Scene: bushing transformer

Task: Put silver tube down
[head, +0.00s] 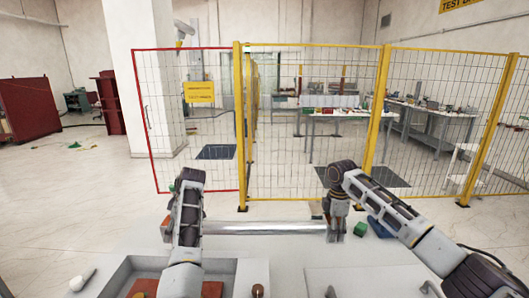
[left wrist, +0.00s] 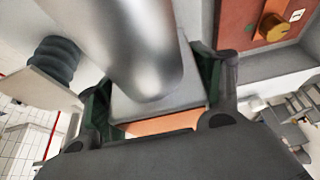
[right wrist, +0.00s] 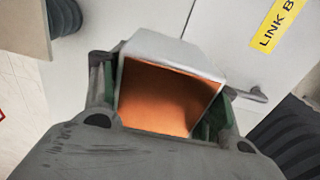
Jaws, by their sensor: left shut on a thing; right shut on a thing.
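The silver tube (head: 265,228) lies level across the head view, between my two grippers. My left gripper (left wrist: 160,95) is shut on the tube's squared left end, and the round shiny tube shows above that block in the left wrist view. My right gripper (right wrist: 168,98) is shut on the other squared end (right wrist: 172,50), whose open face is orange inside. In the head view the right gripper (head: 337,228) is at the tube's right end, and the left gripper is mostly hidden by my arm. I cannot tell whether the tube touches the surface below.
A light grey worktop (head: 270,249) lies below, with a recessed area at front left. A yellow "LINK B" label (right wrist: 278,24) and a red panel with a yellow knob (left wrist: 271,26) show nearby. A yellow fence (head: 310,130) stands behind.

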